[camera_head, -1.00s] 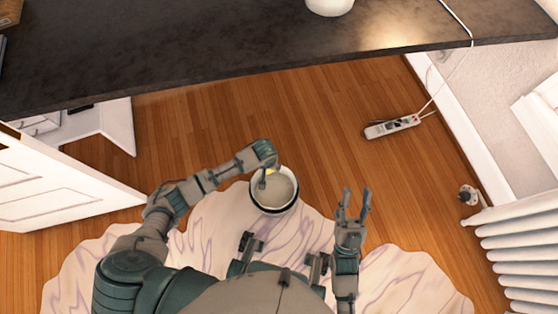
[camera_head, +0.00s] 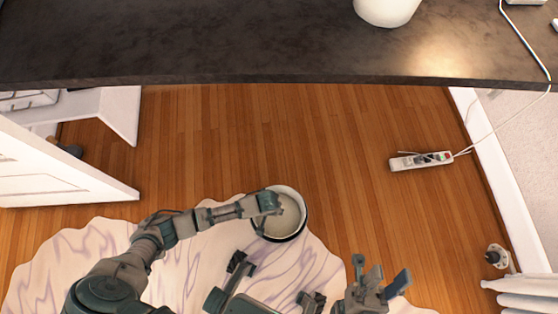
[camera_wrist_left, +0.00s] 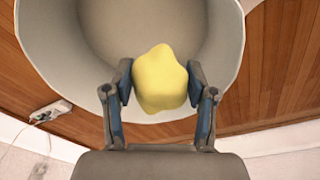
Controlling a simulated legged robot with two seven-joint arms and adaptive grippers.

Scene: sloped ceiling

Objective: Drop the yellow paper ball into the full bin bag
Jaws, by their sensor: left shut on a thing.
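The yellow paper ball (camera_wrist_left: 160,78) sits between the fingers of my left gripper (camera_wrist_left: 160,88) in the left wrist view. The gripper is shut on it. In the head view my left gripper (camera_head: 266,205) is over the left part of a round pale bin (camera_head: 291,217) with a dark outside, and the ball is hidden there. The bin's pale inside wall (camera_wrist_left: 60,45) shows behind the ball in the wrist view. No rubbish shows in it, and I cannot make out a full bin bag. My right gripper (camera_head: 379,272) is empty with its fingers spread, right of the bin.
A dark tabletop (camera_head: 220,45) spans the top, with a white pot (camera_head: 386,8) on it. A power strip (camera_head: 420,160) lies on the wooden floor to the right. A pale patterned rug (camera_head: 75,260) lies under me. A white door (camera_head: 55,170) stands at left.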

